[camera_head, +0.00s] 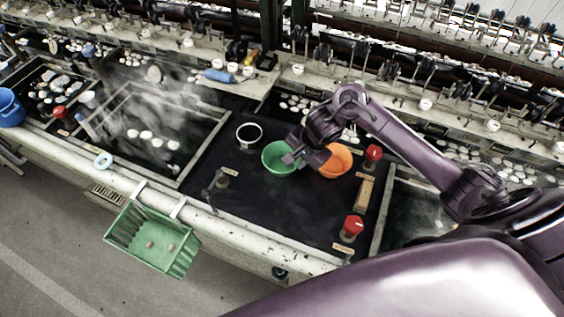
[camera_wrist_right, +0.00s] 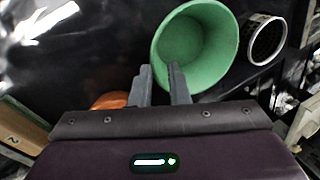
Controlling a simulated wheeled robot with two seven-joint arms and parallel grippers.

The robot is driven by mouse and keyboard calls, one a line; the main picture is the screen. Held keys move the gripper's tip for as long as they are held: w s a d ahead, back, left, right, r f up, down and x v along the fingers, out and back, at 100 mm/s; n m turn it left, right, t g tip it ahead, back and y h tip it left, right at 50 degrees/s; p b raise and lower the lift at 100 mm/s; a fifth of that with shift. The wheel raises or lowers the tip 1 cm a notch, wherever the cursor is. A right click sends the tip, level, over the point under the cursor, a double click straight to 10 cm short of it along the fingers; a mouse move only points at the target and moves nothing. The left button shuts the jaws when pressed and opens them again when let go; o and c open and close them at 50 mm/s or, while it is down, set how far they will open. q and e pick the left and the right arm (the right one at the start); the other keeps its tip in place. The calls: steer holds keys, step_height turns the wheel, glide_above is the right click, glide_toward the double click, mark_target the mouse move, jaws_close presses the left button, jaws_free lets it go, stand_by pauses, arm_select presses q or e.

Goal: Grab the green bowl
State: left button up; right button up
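The green bowl (camera_head: 279,158) stands upright on the dark basin top in the head view, its right side partly covered by my right gripper. In the right wrist view the green bowl (camera_wrist_right: 192,48) looks empty, and its near rim reaches the fingers. My right gripper (camera_head: 291,159) is at the bowl's right rim. In the wrist view its two fingers (camera_wrist_right: 160,68) stand a little apart, with a gap and part of the bowl's edge between them. Firm contact with the wall cannot be made out. My left gripper is not in view.
An orange bowl (camera_head: 337,160) is close on the right of the green one. A black-and-white round cup (camera_head: 249,134) is on its left. Red-topped knobs (camera_head: 352,227) stand to the right. A green basket (camera_head: 152,238) hangs at the front edge.

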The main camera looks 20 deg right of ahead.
mark_target(298, 164)
steer(key=x, duration=0.4)
steer(key=shift+f, duration=0.25)
steer(key=shift+s, duration=0.1)
steer(key=shift+c, duration=0.5)
jaws_close()
steer(key=shift+r, duration=0.1)
